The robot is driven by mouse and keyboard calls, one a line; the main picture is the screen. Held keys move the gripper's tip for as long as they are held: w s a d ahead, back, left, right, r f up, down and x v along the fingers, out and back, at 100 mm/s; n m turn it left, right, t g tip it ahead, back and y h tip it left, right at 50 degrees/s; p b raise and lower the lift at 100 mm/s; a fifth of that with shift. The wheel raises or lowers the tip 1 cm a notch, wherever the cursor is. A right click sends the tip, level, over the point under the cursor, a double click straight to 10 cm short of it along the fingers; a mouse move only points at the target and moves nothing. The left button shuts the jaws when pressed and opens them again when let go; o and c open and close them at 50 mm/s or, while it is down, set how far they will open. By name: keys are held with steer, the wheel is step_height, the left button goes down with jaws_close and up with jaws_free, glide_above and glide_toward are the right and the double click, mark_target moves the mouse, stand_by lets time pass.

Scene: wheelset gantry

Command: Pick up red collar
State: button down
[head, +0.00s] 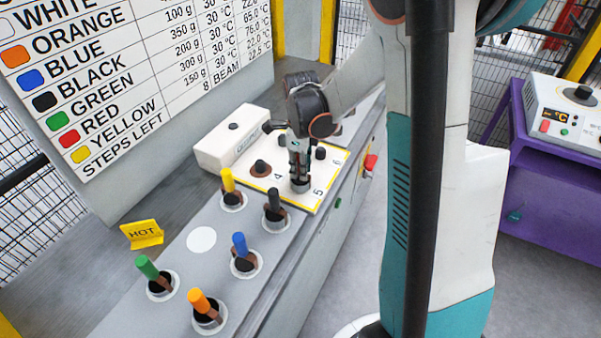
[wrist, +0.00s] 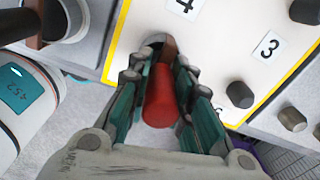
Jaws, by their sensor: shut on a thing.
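My gripper (wrist: 160,76) is shut on the red collar (wrist: 162,102) in the wrist view; its fingers press on both sides of the red handle. A brown part (wrist: 168,47) shows just past the fingertips by a dark round shape, and I cannot tell whether it sits around a post. In the head view my gripper (head: 299,170) points down over the white numbered panel (head: 325,165), near the label 5. The red handle is hidden behind the fingers there.
A brown ring (head: 261,169) sits around a dark post near label 4. Yellow (head: 228,180), black (head: 273,198), blue (head: 240,243), green (head: 147,267) and orange (head: 198,299) handled collars stand in bench sockets. A white box (head: 232,140) and HOT sign (head: 142,234) are nearby.

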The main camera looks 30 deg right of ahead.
steer(key=shift+r, duration=0.15)
step_height(320, 180, up, 25)
steer(key=p, duration=0.9)
stand_by(0.5)
steer(key=shift+f, duration=0.2)
stand_by(0.6)
